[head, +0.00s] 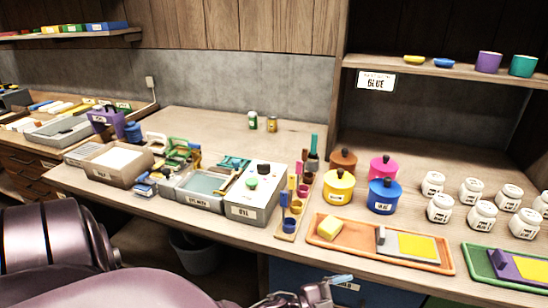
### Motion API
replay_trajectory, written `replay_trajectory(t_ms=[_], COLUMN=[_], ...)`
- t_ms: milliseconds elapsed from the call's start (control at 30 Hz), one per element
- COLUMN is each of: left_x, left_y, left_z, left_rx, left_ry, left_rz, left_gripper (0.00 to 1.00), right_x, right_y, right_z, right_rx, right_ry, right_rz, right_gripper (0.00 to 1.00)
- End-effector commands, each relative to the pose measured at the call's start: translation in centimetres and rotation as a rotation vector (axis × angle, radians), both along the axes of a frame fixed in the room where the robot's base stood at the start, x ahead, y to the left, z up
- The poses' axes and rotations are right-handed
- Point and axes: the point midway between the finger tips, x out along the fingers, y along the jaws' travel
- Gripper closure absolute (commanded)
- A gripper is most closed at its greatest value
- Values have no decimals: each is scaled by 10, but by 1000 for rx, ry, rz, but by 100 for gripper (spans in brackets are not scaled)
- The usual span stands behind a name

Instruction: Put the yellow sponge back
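The yellow sponge (329,227) sits at the left end of an orange tray (352,250) near the counter's front edge. In the same tray, to its right, are a grey block and a flat plate with a yellow patch (416,246). My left arm comes in along the bottom left. What looks like my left gripper (322,291) is low at the bottom edge, in front of the counter and below the tray, apart from the sponge. A light blue tip shows there; its finger opening cannot be made out. My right gripper is not in view.
Blue, yellow, pink and brown lidded pots (384,196) stand behind the tray, with several white jars (440,208) to the right. A green tray (505,268) is at the far right. A narrow stand of coloured cups (290,224) and a grey box (252,200) are left.

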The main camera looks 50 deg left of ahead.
Motion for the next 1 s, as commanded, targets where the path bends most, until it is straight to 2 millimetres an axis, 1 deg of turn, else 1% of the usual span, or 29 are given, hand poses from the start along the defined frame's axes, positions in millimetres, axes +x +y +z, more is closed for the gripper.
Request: replay_trajectory(t_ms=[33, 67, 100, 167, 200, 300, 400, 433, 500, 600, 1000], left_x=[-15, -23, -36, -57, -71, -105, -131, -137, -146, -150, -150], left_y=[12, 20, 30, 43, 50, 61, 66, 67, 68, 68, 68], left_z=[-14, -23, -35, -53, -64, -87, -102, -105, -109, -112, -112], left_rx=[-61, -93, -135, -193, -228, -299, -350, -360, -377, -385, -384], left_ry=[87, 144, 220, 334, 406, 564, 677, 701, 738, 757, 757], left_rz=[100, 158, 232, 332, 390, 500, 567, 580, 598, 607, 606], left_gripper=[22, 22, 22, 22, 22, 22, 22, 22, 22, 22, 22], right_x=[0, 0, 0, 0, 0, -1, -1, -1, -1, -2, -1], right_y=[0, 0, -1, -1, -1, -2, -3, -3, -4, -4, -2], right_z=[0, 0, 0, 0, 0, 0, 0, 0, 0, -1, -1], right_rx=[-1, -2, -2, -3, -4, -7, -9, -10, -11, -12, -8], right_ry=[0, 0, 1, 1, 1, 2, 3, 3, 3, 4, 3], right_rz=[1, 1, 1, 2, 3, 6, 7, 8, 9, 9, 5], right_gripper=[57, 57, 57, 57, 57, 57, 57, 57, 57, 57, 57])
